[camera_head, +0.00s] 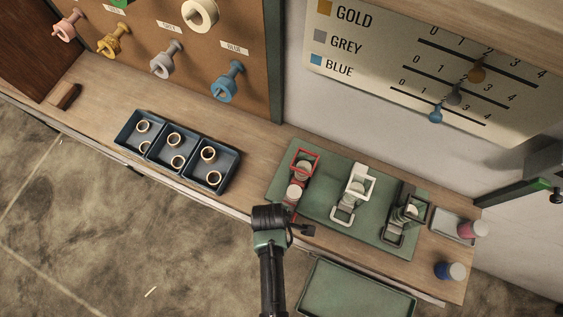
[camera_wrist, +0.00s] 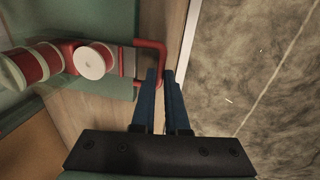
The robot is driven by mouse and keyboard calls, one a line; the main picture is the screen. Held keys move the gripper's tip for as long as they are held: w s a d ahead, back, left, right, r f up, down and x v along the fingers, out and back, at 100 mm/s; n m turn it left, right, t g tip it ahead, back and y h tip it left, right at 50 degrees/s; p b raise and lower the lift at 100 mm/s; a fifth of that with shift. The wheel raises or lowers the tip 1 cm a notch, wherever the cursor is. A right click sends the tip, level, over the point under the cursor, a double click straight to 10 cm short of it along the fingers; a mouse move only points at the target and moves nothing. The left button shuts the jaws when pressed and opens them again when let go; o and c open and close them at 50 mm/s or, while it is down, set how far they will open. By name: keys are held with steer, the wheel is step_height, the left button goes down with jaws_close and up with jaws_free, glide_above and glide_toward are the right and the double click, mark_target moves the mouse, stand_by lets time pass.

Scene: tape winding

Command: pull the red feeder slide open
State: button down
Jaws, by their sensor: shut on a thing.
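The red feeder (camera_head: 306,153) stands at the left end of the green mat (camera_head: 322,207), with a stack of white and red pieces in its frame. A red piece with a white top (camera_wrist: 95,62) sits on its slide, in front of the stack. The slide's red handle (camera_wrist: 150,43) reaches over the bare wood near the table's front edge in the wrist view. My gripper (camera_wrist: 168,74) is shut on the handle's outer end. In the head view my wrist hides the handle and the fingertips.
A white feeder (camera_head: 360,183) and a dark feeder (camera_head: 410,213) stand to the right. A blue three-part tray (camera_head: 192,165) with rings lies left. A green tray (camera_head: 355,293) is below the front edge. Red and blue spools (camera_head: 450,271) stand at far right.

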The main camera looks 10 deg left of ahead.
steer(key=c, duration=0.9)
jaws_free()
steer(key=shift+w, duration=0.1)
steer(key=r, duration=0.4)
steer(key=s+r, duration=0.1)
steer(key=r, duration=0.3)
steer(key=s+r, duration=0.1)
steer(key=r, duration=0.3)
steer(key=shift+s+a+r, duration=0.1)
steer(key=shift+a+r, duration=0.2)
steer(key=shift+r, duration=0.05)
